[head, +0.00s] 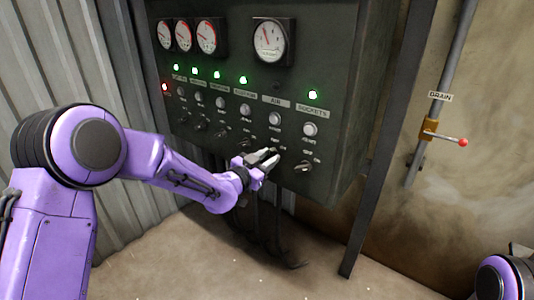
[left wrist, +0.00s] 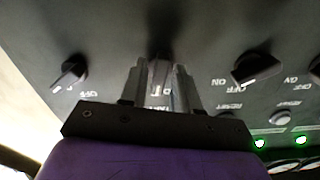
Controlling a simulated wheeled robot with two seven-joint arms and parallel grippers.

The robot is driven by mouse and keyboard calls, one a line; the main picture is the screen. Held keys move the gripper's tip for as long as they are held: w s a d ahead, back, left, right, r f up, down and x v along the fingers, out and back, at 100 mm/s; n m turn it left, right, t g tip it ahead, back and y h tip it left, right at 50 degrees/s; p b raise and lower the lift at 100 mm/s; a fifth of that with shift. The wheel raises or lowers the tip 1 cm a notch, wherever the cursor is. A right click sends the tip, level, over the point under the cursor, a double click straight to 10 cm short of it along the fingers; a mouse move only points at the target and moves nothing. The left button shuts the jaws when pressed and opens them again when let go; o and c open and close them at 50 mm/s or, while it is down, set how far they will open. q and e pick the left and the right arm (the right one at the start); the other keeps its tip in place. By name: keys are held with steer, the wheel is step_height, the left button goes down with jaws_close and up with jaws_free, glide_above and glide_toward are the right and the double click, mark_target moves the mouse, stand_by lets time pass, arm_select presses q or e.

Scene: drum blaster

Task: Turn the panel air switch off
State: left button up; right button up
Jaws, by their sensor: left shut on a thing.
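The dark control panel (head: 335,60) stands in the middle of the head view. Its AIR label (head: 276,103) has a pale round button (head: 275,119) below it. No green glow shows above that label. My left gripper (head: 266,157) is at the panel face under the AIR column and covers most of the air switch there. In the left wrist view, the dark air switch knob (left wrist: 158,68) sits between the two fingers, which are shut on it. The knob's exact angle is hard to read. My right gripper is out of view.
A neighbouring SOCKETS switch (head: 304,167) is close on the right, under a green lamp (head: 312,95). More dark knobs (head: 244,144) are close on the left. Gauges (head: 270,41) are above. A drain valve (head: 430,131) is on a wall pipe at right.

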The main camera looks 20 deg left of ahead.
arm_select(q)
steer(key=shift+r+n+p, duration=0.1)
steer(key=shift+n+p, duration=0.45)
steer(key=shift+n, duration=0.65)
steer(key=o, duration=0.7)
steer(key=shift+o, duration=0.2)
steer(key=v, duration=1)
steer(key=shift+s, duration=0.2)
steer(key=shift+a, duration=0.15)
